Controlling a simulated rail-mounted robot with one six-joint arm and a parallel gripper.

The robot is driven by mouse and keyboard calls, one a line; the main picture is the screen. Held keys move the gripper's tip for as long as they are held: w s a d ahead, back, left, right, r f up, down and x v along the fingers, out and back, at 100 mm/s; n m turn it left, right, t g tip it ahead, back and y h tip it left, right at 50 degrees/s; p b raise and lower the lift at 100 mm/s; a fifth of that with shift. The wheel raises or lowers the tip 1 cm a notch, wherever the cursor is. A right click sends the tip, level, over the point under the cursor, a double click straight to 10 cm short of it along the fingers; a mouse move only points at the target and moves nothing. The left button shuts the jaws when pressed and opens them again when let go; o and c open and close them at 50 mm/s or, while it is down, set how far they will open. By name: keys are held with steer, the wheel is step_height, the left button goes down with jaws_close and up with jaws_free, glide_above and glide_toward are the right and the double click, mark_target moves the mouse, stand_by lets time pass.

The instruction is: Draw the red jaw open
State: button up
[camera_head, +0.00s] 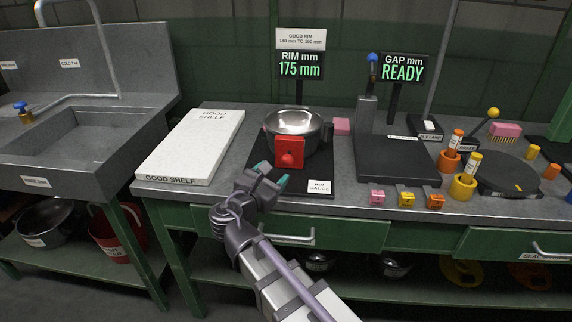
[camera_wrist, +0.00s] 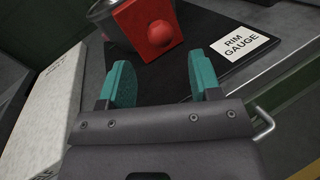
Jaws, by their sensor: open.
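The red jaw (camera_head: 289,153) is a red block with a round knob on its front, at the near side of the rim gauge (camera_head: 318,178). A steel bowl (camera_head: 294,121) sits on the gauge just behind it. The jaw also shows at the top of the wrist view (camera_wrist: 148,28), beyond my fingertips. My gripper (camera_head: 268,178) is open and empty, with teal fingers, just in front of and left of the jaw, apart from it. In the wrist view my fingers (camera_wrist: 165,88) are spread with only the dark gauge plate between them. The display (camera_head: 300,66) reads RIM 175 mm.
The white good shelf (camera_head: 193,146) lies left of the gauge. A dark plate (camera_head: 396,160) with a READY display (camera_head: 402,72) stands right. A pink block (camera_head: 342,126) sits beside the bowl. Small coloured clips (camera_head: 406,199) line the front edge. A sink (camera_head: 85,140) is far left.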

mark_target(285, 163)
steer(key=x, duration=0.7)
steer(key=shift+w+d, duration=0.15)
steer(key=shift+w, duration=0.1)
steer(key=shift+c, duration=0.3)
jaws_close()
